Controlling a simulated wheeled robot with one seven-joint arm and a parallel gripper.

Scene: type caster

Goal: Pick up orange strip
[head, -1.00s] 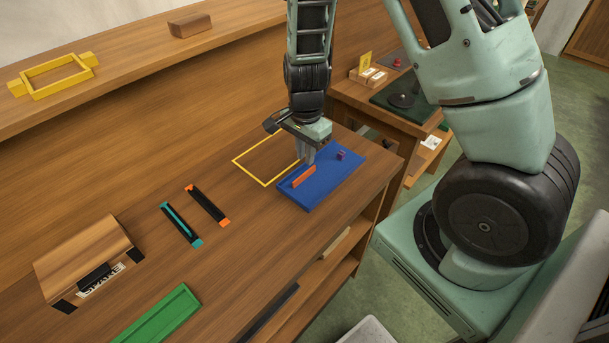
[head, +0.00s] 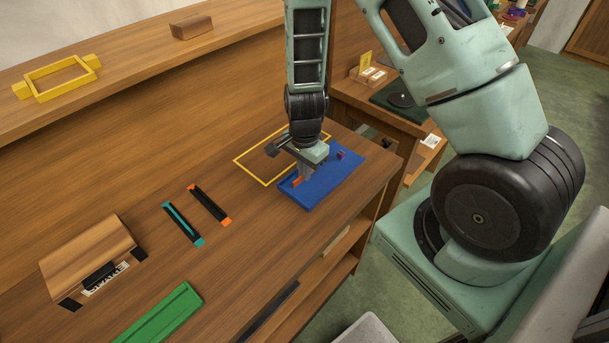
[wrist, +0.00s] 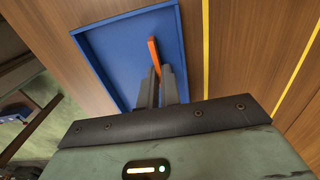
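The orange strip (head: 297,182) is in the blue tray (head: 322,190) on the bench. In the wrist view the strip (wrist: 153,53) runs from the middle of the tray (wrist: 112,62) down to my fingertips. My gripper (head: 304,177) points down into the tray at the strip. In the wrist view its two fingers (wrist: 160,80) stand a narrow gap apart, with the strip's near end at or between their tips. Whether they press on it cannot be told. My gripper hides part of the strip in the head view.
A small purple piece (head: 341,155) sits in the tray's far right part. A yellow outline (head: 262,175) is beside the tray. Black holders with teal (head: 183,224) and orange (head: 209,205) parts, a wooden SPARE box (head: 88,255) and a green tray (head: 160,315) lie left.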

